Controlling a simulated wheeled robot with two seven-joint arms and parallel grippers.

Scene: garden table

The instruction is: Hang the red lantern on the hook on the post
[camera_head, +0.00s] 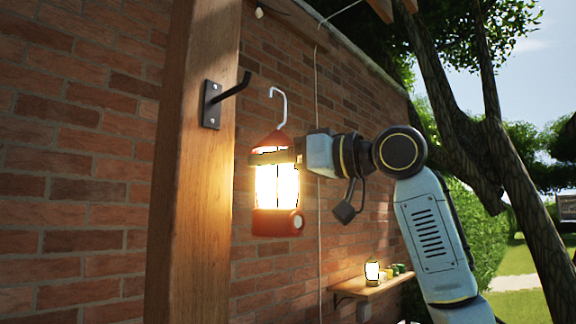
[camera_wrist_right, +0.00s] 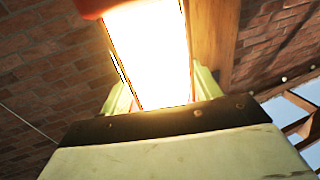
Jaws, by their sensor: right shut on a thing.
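The red lantern (camera_head: 277,222) glows brightly and hangs upright in my right gripper (camera_head: 272,157), which is shut around its upper part. Its pale wire hook (camera_head: 283,105) stands up from the red cap, open end to the left. The black hook (camera_head: 236,87) is on a plate on the wooden post (camera_head: 192,160), to the left of the wire hook and slightly higher; a gap shows between them. In the right wrist view the lit lantern (camera_wrist_right: 150,50) sits between the green fingers (camera_wrist_right: 160,92). The left gripper is in neither view.
A brick wall (camera_head: 75,170) runs behind the post. A small wooden shelf (camera_head: 372,287) with a small lit lantern (camera_head: 372,271) and several jars is lower right. A thin cable (camera_head: 318,200) hangs down the wall. Tree trunks (camera_head: 520,190) stand at right.

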